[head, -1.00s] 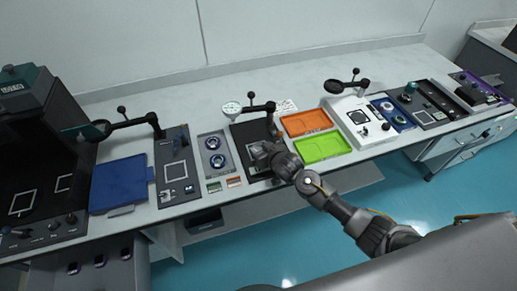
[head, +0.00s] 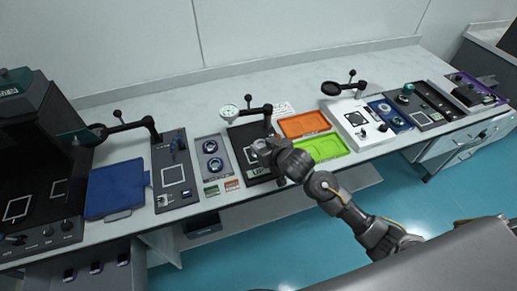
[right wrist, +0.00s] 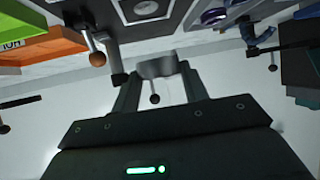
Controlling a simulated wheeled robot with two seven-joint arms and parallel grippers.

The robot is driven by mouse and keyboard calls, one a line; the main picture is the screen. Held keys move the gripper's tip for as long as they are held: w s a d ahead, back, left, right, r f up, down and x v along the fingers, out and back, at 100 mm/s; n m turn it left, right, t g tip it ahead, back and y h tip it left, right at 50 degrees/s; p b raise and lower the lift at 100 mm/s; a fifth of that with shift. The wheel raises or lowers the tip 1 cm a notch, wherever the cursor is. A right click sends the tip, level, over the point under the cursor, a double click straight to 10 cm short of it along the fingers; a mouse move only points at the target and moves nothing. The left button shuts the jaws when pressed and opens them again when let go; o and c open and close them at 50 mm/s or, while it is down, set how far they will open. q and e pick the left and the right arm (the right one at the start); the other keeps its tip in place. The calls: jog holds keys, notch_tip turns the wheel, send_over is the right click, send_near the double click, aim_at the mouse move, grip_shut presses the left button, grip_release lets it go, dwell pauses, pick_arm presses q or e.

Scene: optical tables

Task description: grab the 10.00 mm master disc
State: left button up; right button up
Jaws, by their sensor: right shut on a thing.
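My right gripper (head: 258,148) is over the black plate of the dial gauge stand. It is shut on a small grey metal piece (right wrist: 157,66), which shows between the fingertips in the right wrist view. The piece looks like a disc seen edge-on, held clear of the plate. No size marking can be read on it, so I cannot confirm 10.00 mm. The grey tray with two round dark-ringed places (head: 211,147) lies left of the gripper. The black plate (head: 241,136) has a white square outline, partly hidden by my gripper. My left gripper is not in view.
The dial gauge (head: 228,112) and its arm stand close behind my right gripper. An orange tray (head: 304,124) and a green tray (head: 318,147) lie to the right. A blue tray (head: 117,187) is far left. Small green and red labels (head: 231,186) lie at the front edge.

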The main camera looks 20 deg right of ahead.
jog(key=a+b+v, duration=0.1)
jog(key=v, duration=1)
jog(key=shift+s+a+b, duration=0.15)
jog(key=shift+s+b, duration=0.1)
jog(key=shift+b, duration=0.1)
